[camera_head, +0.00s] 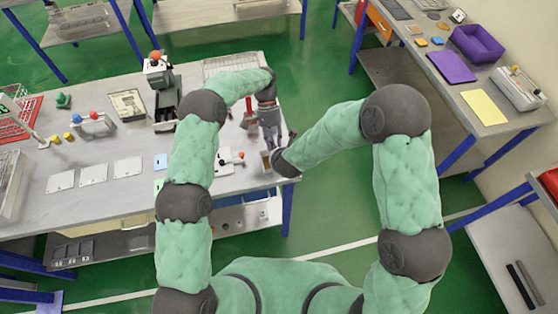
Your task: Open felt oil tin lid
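My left arm reaches over the right end of the workbench, and its dark gripper (269,128) points down there. My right gripper (284,158) is low at the bench's front right corner, close to the left one. A small tan and brown container (266,161) stands at the bench edge beside the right gripper; it may be the felt oil tin, but it is too small to tell, and its lid cannot be made out. The fingertips of both grippers are too small and overlapped to read.
White plates (93,173) lie at left. Green floor is open right of the bench.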

